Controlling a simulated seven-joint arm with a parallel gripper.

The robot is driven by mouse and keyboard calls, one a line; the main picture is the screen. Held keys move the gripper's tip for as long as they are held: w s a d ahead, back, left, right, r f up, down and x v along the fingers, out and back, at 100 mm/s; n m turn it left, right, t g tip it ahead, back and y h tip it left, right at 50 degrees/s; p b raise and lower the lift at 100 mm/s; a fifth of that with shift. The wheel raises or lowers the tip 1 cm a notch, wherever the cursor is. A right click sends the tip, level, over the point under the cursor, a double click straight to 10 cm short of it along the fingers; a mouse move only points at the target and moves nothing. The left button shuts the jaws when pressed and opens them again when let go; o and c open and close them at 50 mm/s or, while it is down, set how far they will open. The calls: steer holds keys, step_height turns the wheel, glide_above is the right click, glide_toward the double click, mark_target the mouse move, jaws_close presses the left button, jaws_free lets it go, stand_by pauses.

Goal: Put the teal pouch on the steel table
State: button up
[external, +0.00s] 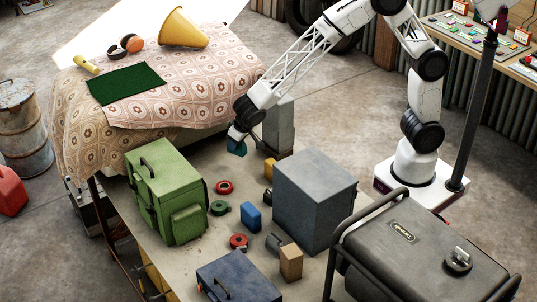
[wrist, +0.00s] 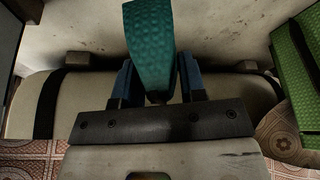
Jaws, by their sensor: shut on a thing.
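My gripper (external: 236,138) is shut on the teal pouch (external: 237,149). The pouch hangs below the fingers in the external view, between the cloth-covered surface and the tall grey box. In the wrist view the teal pouch (wrist: 150,45) is textured and stands out between the two blue fingers of my gripper (wrist: 160,85). The steel table (external: 225,172) is the long, pale, worn top below it, crowded with boxes and small items. The pouch looks held above the table's far end; the exact height cannot be told.
A green case (external: 168,195), a large grey box (external: 314,200), a dark blue toolbox (external: 238,278) and several tape rolls stand on the table. Patterned cloth (external: 185,90) covers the surface behind. Bare table shows between the green case and the grey box.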

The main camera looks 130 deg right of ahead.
mark_target(245, 141)
steer(key=shift+f, duration=1.9)
steer(key=shift+f, duration=1.85)
steer(key=shift+f, duration=0.1)
steer(key=o, duration=1)
steer(key=shift+v, duration=6.1)
